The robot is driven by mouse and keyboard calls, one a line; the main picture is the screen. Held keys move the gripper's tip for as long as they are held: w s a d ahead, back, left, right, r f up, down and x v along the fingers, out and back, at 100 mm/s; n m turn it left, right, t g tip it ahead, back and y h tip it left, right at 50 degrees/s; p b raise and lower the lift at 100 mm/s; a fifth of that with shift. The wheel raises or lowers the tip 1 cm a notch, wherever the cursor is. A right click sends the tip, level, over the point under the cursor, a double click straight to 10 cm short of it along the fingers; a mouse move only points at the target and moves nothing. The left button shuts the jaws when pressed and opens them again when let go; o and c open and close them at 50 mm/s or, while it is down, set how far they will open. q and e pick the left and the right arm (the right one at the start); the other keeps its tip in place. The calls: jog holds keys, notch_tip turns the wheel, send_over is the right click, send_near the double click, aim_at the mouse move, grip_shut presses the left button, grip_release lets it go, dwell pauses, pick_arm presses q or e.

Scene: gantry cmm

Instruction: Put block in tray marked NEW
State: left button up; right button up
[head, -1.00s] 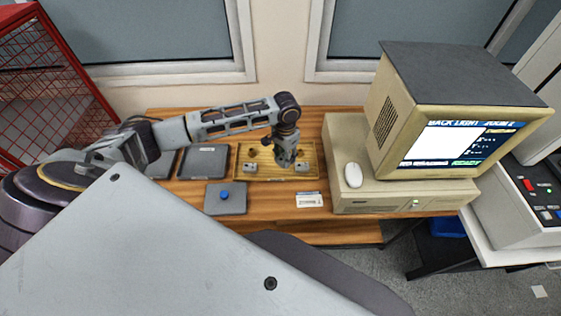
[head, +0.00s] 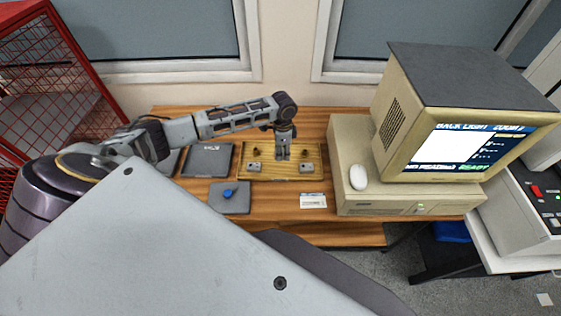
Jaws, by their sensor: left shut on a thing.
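My left gripper (head: 283,155) points down over the back middle of a shallow wooden tray (head: 262,178) on the bench. It is shut on a small grey block, mostly hidden between the fingers. Small grey blocks (head: 254,167) (head: 306,168) sit in the tray's front left and front right, with small brown knobs behind them. A dark flat tray (head: 208,162) with light lettering lies left of the wooden tray. Another dark tray (head: 168,162) is partly hidden by my arm. The lettering is too small to read. My right gripper is not in view.
A grey plate with a blue knob (head: 229,192) lies in front of the wooden tray. A white label card (head: 313,201) lies to its right. A beige computer with monitor (head: 460,130) and a white mouse (head: 358,177) fill the bench's right. A red mesh cage (head: 40,80) stands left.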

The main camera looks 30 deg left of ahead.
pick_arm(q)
jog(key=shift+w+a+f+m, duration=0.15)
jog(key=shift+a+f+m, duration=0.05)
jog(key=shift+a+m, duration=0.3)
jog(key=shift+f, duration=0.2)
